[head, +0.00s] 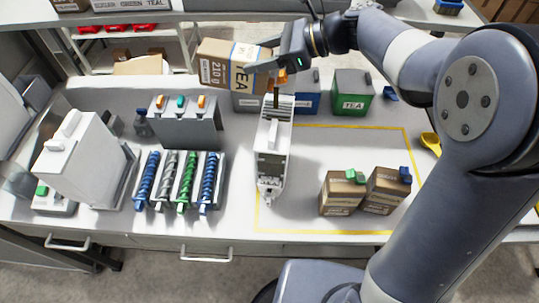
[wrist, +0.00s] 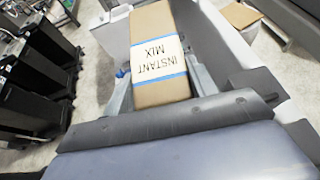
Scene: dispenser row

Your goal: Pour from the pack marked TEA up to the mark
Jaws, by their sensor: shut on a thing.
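My gripper (head: 268,63) is shut on a brown cardboard pack (head: 222,70) marked TEA and 210 g. The pack lies tipped over on its side above the counter. In the wrist view the pack (wrist: 155,85) shows a white label reading INSTANT MIX between blue bands. A small orange piece (head: 282,76) shows at the pack's right end, partly hidden by my gripper. Below it stands a tall, narrow white dispenser (head: 272,150). A thin dark brown strip (head: 276,98) shows between them; I cannot tell whether it is falling tea. The fill mark cannot be made out.
A green bin marked TEA (head: 352,105) and a blue bin (head: 306,103) stand behind. Two brown packs (head: 341,198) stand front right inside a yellow outline. Several coloured augers (head: 187,183), a grey button stand (head: 185,130) and a white machine (head: 82,160) fill the left.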

